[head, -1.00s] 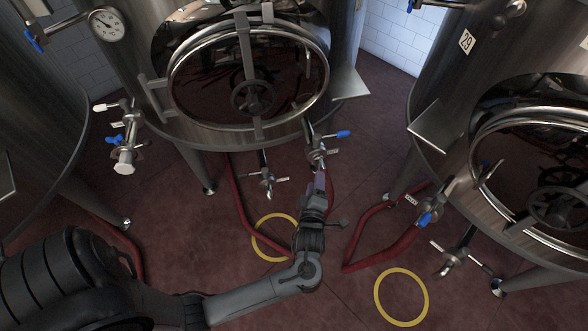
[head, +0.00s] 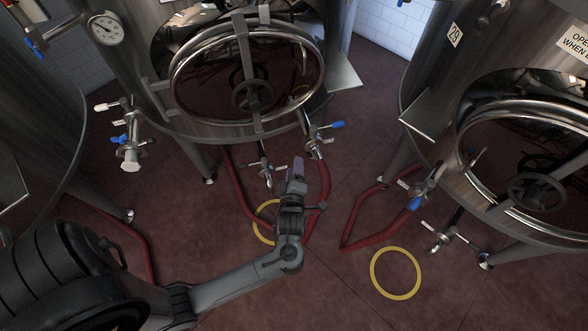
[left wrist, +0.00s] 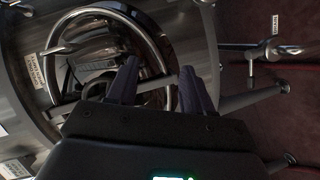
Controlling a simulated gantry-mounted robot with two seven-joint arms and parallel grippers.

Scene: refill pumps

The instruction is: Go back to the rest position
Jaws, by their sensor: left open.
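My left gripper (head: 297,168) is in front of the middle steel tank (head: 350,40), low beside the valve with a blue handle (head: 318,138). It points toward the tank and stands apart from the valve. In the left wrist view its two dark fingers (left wrist: 157,82) are spread with nothing between them. Behind them is the tank's round hatch (left wrist: 150,40). A red hose (head: 323,185) hangs from the blue-handled valve and runs behind my left arm. My right gripper is not in view.
A second tank (head: 420,80) with a hatch stands at the right, with valves and a red hose (head: 355,215) low in front. Another tank (head: 40,150) is at the left. Yellow rings (head: 396,273) mark the red floor, which is clear at the front right.

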